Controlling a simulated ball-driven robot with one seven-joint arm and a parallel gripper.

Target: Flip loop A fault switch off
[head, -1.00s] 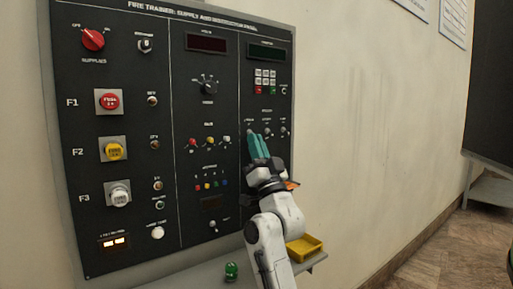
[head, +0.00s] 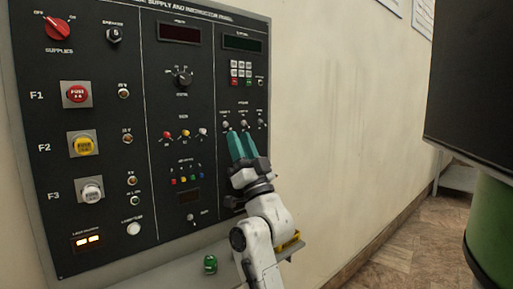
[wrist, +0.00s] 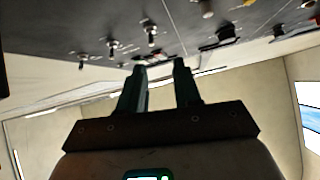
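A row of three small toggle switches is in the right column of the black panel: left (head: 226,124), middle (head: 243,123) and right (head: 260,122). Their labels are too small to read, so I cannot tell which is loop A fault. My gripper (head: 239,134) has teal fingers raised just below the left and middle switches. In the wrist view my gripper (wrist: 158,66) shows its two fingers apart with nothing between them. Metal toggle levers (wrist: 150,32) stick out of the panel beyond the fingertips. Contact is not visible, and lever positions are unclear.
The black panel (head: 90,235) also carries a red supplies knob (head: 58,27), fuse holders and a keypad (head: 241,70). A green object (head: 210,264) and a yellow tray (head: 291,243) are on the ledge below. A green cylinder (head: 492,220) stands at the right.

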